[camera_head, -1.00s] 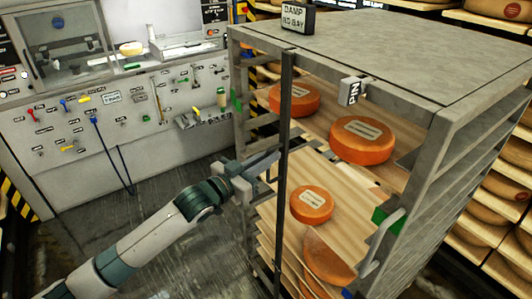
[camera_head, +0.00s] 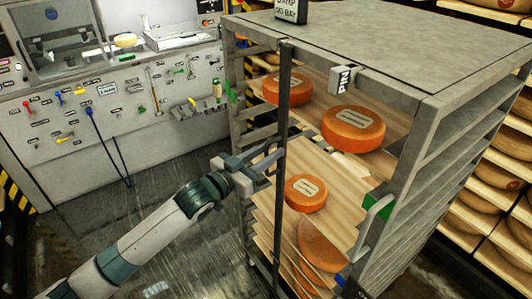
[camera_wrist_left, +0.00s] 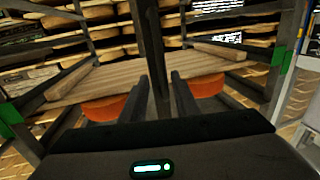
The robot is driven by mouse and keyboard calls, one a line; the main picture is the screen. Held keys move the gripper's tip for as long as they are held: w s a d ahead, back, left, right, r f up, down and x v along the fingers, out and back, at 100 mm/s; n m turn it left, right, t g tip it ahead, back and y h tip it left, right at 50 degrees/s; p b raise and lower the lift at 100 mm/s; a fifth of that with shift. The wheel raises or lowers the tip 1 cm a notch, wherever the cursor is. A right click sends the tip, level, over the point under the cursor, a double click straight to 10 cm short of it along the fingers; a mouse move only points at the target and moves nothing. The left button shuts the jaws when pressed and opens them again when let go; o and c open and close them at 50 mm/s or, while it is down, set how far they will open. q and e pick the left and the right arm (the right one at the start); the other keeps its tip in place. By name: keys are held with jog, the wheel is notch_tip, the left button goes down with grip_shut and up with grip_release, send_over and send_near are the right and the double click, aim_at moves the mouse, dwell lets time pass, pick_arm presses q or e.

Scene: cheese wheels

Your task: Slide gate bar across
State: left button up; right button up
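The gate bar (camera_head: 282,110) is a dark upright post across the front of the grey cheese rack (camera_head: 430,105), left of the white PIN tag (camera_head: 342,79). My left gripper (camera_head: 274,158) reaches it from the left at about mid-height. Finger contact is partly hidden. My right gripper is in neither view.
Orange cheese wheels (camera_head: 353,129) sit on wooden boards inside the rack, close behind the bar. A green block (camera_head: 376,207) and a pale handle (camera_head: 372,235) are at the rack's right front post. A tool-hung counter (camera_head: 60,130) stands at left, with open floor between.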

pick_arm(q)
jog(key=shift+a, duration=0.15)
jog(key=shift+s+a+f, duration=0.1)
jog(key=shift+s+a, duration=0.1)
jog(key=shift+a, duration=0.05)
jog(key=b+v, duration=0.5)
jog(key=v, duration=1.1)
jog(key=shift+s+r+b, duration=0.2)
jog(key=shift+s+b, duration=0.15)
jog(key=shift+w+a+f, duration=0.1)
